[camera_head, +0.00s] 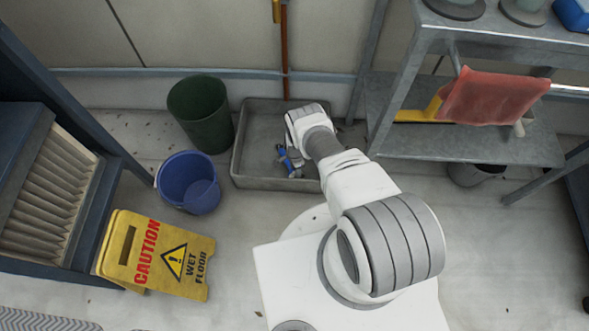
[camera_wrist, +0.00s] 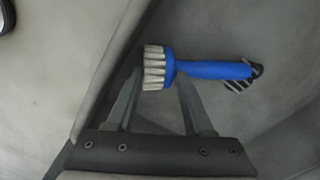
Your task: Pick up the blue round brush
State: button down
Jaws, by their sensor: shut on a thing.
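The blue round brush (camera_wrist: 215,70) has a blue handle, pale bristles at its left end and a dark striped loop at its right end in the wrist view. My gripper (camera_wrist: 157,88) is shut on the brush near where the bristles meet the handle, with a finger to either side. In the head view the brush (camera_head: 291,164) shows as a small blue piece at my gripper (camera_head: 284,157), over the grey tray (camera_head: 262,184). My wrist hides part of it. I cannot tell whether the brush touches the tray floor.
A dark green bin (camera_head: 200,112) and a blue bucket (camera_head: 188,183) stand left of the tray. A metal shelf (camera_head: 465,148) with a red cloth (camera_head: 493,97) stands right. A pole (camera_head: 284,45) leans behind the tray.

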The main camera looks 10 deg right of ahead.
notch_tip(320, 180, up, 18)
jog(key=p, duration=0.8)
jog(key=shift+f, duration=0.25)
